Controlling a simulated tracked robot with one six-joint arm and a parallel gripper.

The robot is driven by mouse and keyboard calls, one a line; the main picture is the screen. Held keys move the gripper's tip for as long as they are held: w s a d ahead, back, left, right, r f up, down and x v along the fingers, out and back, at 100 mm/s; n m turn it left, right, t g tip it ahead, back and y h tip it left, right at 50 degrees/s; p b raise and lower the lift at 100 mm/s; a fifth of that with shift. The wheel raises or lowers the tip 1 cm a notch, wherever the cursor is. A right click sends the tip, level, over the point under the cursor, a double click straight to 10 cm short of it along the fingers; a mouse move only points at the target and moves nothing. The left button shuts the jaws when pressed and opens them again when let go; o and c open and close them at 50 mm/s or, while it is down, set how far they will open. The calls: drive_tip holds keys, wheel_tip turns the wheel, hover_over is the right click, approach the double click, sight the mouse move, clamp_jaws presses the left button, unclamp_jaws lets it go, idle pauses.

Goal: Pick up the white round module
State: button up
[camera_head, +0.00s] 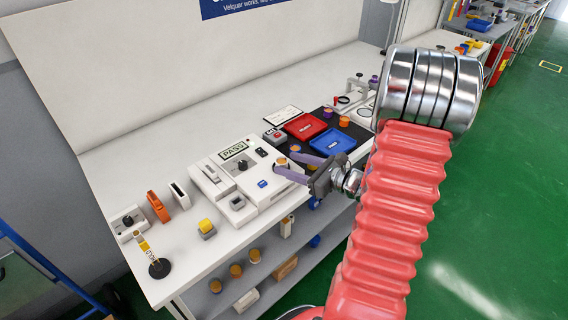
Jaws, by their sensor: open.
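A small round module with an orange top (283,161) sits at the right end of the white tester. Its sides are mostly hidden, so I cannot tell whether its body is white. My gripper (284,164) is open, reaching in from the right with its two purple-grey fingers pointing left. The fingertips appear on either side of this module; I cannot tell whether they touch it. The white tester (222,170) has a display reading PASS, a dark knob and a blue label.
A red tray (305,127) and a blue tray (333,142) lie on a dark mat behind my gripper. Small orange-topped round pieces stand near them, one of them here (344,122). A yellow-topped button box (206,228) stands at the front edge. The bench's left front is partly clear.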

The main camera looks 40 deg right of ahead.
sight(286, 162)
drive_tip(key=shift+x, duration=1)
drive_tip(key=shift+c, duration=0.7)
drive_tip(key=c, duration=1.1)
drive_tip(key=shift+r, duration=0.1)
drive_tip(key=shift+r, duration=4.95)
